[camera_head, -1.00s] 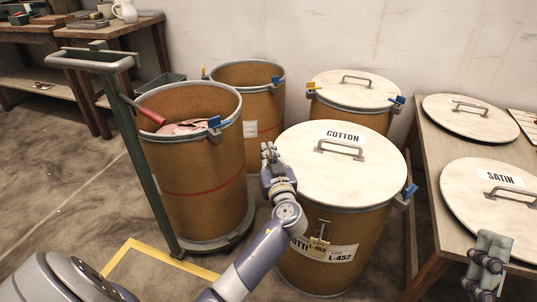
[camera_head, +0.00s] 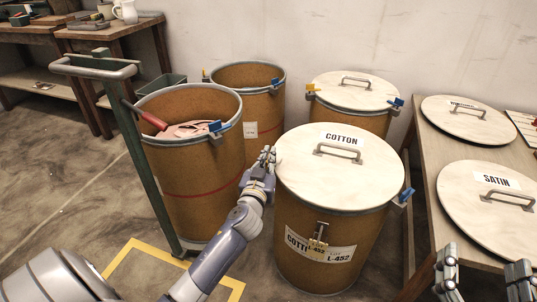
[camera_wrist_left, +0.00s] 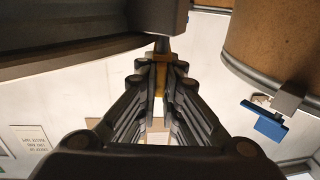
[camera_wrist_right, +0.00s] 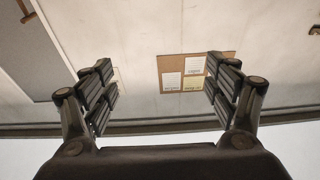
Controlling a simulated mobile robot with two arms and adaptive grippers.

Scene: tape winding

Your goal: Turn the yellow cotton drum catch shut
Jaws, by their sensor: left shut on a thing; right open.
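The cotton drum (camera_head: 330,255) stands at the centre of the head view, its pale lid (camera_head: 335,175) marked COTTON lying on top. My left gripper (camera_head: 264,158) is at the left edge of its rim. In the left wrist view it is shut on the yellow catch (camera_wrist_left: 160,76), a narrow yellow piece between the fingers. The fingers hide most of this catch, and its angle is hard to tell. A blue catch (camera_head: 406,194) sits on the drum's right rim. My right gripper (camera_head: 484,276) is open and empty at the lower right; its spread fingers show in the right wrist view (camera_wrist_right: 160,85).
An open drum (camera_head: 190,165) on a green trolley (camera_head: 150,175) stands close left. Another open drum (camera_head: 262,112) and a lidded drum (camera_head: 350,92) stand behind. A table (camera_head: 440,205) with loose lids, one marked SATIN (camera_head: 490,205), is at the right.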

